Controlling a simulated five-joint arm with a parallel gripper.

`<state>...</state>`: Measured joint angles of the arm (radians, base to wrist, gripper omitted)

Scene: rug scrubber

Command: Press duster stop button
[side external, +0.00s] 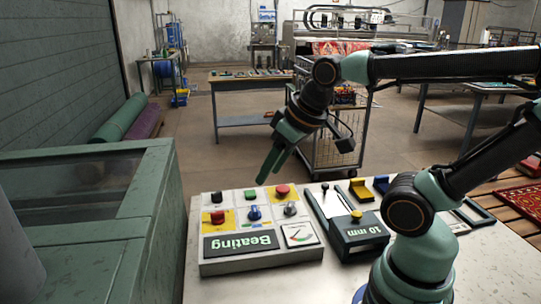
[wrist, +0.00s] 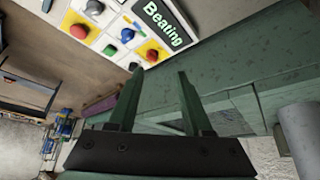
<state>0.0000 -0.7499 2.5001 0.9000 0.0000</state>
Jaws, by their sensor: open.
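A light control panel (side external: 262,262) with a "Beating" display (side external: 240,243) lies on the bench. It has two red buttons on yellow squares: one at the far right (side external: 282,190), one at the near left by the display (side external: 217,217). In the wrist view these are the far-right red button (wrist: 78,31) and the near-left red button (wrist: 152,55). I cannot read which is the duster stop. A green button (side external: 250,195), black button (side external: 216,197) and blue knob (side external: 254,213) sit between or beside them. My gripper (side external: 269,173) is open and empty, above the panel's far edge, touching nothing.
A dark green "10 mm" device (side external: 357,238) stands right of the panel, with yellow (side external: 360,190) and blue (side external: 381,186) pieces behind it. A green machine with a window (side external: 85,190) stands left. A wire cart (side external: 335,150) stands behind on the floor.

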